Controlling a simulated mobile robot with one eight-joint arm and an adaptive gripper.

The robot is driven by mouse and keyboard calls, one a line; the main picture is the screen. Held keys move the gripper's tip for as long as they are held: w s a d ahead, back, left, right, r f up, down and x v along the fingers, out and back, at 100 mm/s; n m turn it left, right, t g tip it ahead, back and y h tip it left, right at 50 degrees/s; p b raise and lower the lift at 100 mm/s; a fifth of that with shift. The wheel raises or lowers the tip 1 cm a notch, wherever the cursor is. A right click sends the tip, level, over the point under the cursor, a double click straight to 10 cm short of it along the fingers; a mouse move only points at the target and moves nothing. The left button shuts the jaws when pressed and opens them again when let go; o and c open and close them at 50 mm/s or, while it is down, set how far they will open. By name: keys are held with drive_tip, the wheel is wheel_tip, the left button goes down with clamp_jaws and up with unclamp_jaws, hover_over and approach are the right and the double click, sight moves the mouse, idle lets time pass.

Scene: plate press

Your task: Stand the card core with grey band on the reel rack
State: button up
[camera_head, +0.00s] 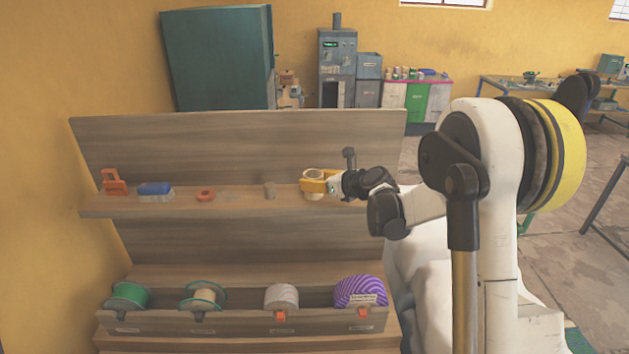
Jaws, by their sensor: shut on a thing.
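My gripper (316,184), with yellow-orange fingers, reaches in from the right at the upper shelf. It is shut on a pale beige, round core (313,196), which looks upright at the shelf's right part. The fingers hide its middle, so I cannot make out a grey band. I cannot tell whether its base touches the shelf. The reel rack (230,324) is the low wooden trough below, with labels and clips on its front. It holds a green reel (129,296), a beige spool with green flanges (203,296), a greyish-white roll (282,297) and a purple striped coil (360,291).
The upper shelf (235,196) also bears an orange clamp-like tool (114,182), a blue-topped brush (155,191), an orange ring (205,194) and a small grey-brown cylinder (270,190). A tall back panel (235,145) stands behind. Gaps show between the rack's reels.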

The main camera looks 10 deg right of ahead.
drive_tip(key=shift+s+r, duration=0.1)
drive_tip(key=o, duration=1.1)
drive_tip(key=shift+f, duration=0.2)
